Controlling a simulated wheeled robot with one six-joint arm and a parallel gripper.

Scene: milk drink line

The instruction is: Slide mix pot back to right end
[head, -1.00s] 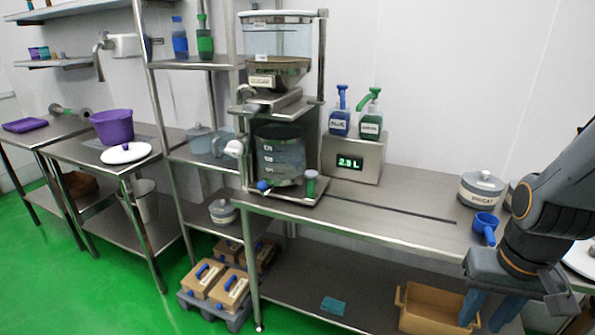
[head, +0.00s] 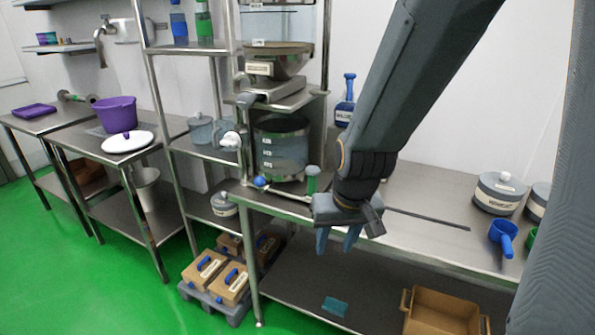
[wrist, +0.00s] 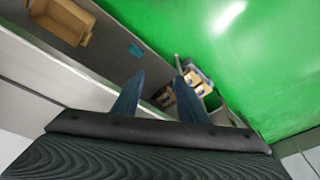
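The mix pot (head: 281,152) is a clear, dark-rimmed vessel with white scale marks. It stands upright under the hopper (head: 272,62) at the left end of the steel bench (head: 433,190). A blue ball knob (head: 259,182) and a green handle (head: 312,181) are at its base. A dark slide strip (head: 430,218) runs along the bench to the right; my arm covers part of it. My gripper (head: 337,241) is to the right of the pot and apart from it, at the bench's front edge, fingers pointing down. In the wrist view its fingers (wrist: 157,100) are spread with nothing between them.
Grey lidded pots (head: 497,194) and a blue scoop (head: 503,238) stand at the bench's right end. A cardboard box (head: 440,318) is on the lower shelf. The bench between strip and right-end pots looks clear.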

